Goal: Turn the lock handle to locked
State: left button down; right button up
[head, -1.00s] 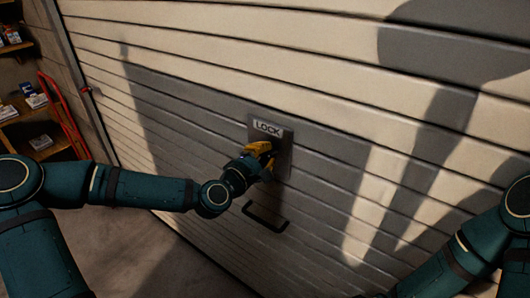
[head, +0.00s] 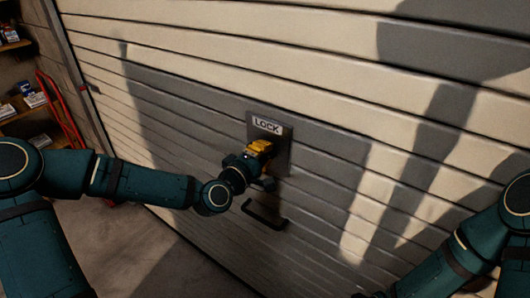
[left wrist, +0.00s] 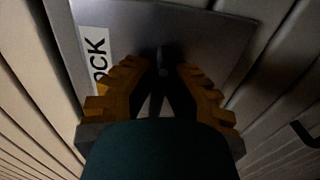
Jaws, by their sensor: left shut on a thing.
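The lock plate (head: 282,158) is a grey metal square on the garage door, with a white LOCK label (head: 267,125) at its top. My left gripper (head: 260,147), with yellow fingers, is at the plate just below the label. In the left wrist view, the dark lock handle (left wrist: 161,75) stands between the yellow fingers of the left gripper (left wrist: 161,88), which are shut on it. The label there appears turned on its side at the left. The fingers hide most of the handle in the head view. My right gripper is out of view; only part of that arm shows at the lower right.
The slatted garage door (head: 330,75) fills most of the view. A dark pull handle (head: 264,217) sticks out below the plate, close under my left gripper. Wooden shelves and a red hand truck (head: 62,110) stand at the far left. The floor (head: 150,255) in view is clear.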

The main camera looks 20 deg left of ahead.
pick_arm(q)
jog(key=shift+w+r, duration=0.1)
jog(key=shift+r, duration=0.1)
jog(key=c, duration=1)
grip_release()
jog(key=shift+f, duration=0.15)
jog(key=v, duration=0.7)
jog(key=shift+s+a, duration=0.1)
jog(key=shift+s, duration=0.1)
